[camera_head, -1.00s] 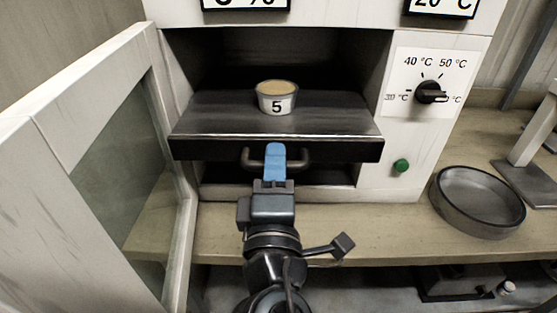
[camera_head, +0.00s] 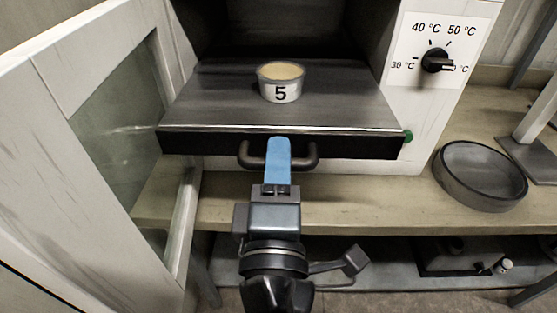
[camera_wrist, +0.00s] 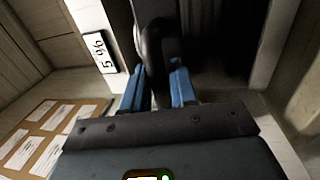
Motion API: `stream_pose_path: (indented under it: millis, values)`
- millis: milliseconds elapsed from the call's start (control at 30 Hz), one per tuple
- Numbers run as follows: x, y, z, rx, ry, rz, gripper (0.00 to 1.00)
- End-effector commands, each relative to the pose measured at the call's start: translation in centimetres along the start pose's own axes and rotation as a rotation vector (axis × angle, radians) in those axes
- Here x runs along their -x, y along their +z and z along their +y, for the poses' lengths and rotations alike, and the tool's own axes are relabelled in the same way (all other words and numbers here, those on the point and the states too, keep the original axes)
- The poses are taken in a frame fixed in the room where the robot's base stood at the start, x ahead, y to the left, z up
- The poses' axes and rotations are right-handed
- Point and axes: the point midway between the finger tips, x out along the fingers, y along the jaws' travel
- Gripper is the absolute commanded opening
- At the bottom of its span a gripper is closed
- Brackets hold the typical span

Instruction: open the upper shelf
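The upper shelf (camera_head: 215,107) is a dark metal tray pulled well out of the white oven cabinet. A cup labelled 5 (camera_head: 281,83) stands upright on it. The shelf's dark bar handle (camera_head: 307,157) is on its front face. My gripper (camera_head: 278,146) has its blue fingers at the middle of the handle. In the wrist view, the gripper (camera_wrist: 158,85) has a finger on each side of the handle (camera_wrist: 153,45) and looks shut on it. The exact contact is partly hidden.
The cabinet's white door (camera_head: 60,110) with a glass pane stands open at the left. A control panel with a dial (camera_head: 436,60) is at the right. A round grey dish (camera_head: 481,176) sits on the bench (camera_head: 350,208) at the right.

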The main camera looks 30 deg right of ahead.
Motion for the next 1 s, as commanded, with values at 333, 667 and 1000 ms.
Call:
stream_pose_path:
  millis: [333, 667, 1000]
  values:
    - [0.0, 0.0, 0.1, -0.001, 0.001, 0.0, 0.41]
    - [3.7, -0.1, -0.2, -0.001, 0.0, 0.005, 0.41]
    - [7.6, 0.0, -0.1, -0.001, 0.001, 0.001, 0.41]
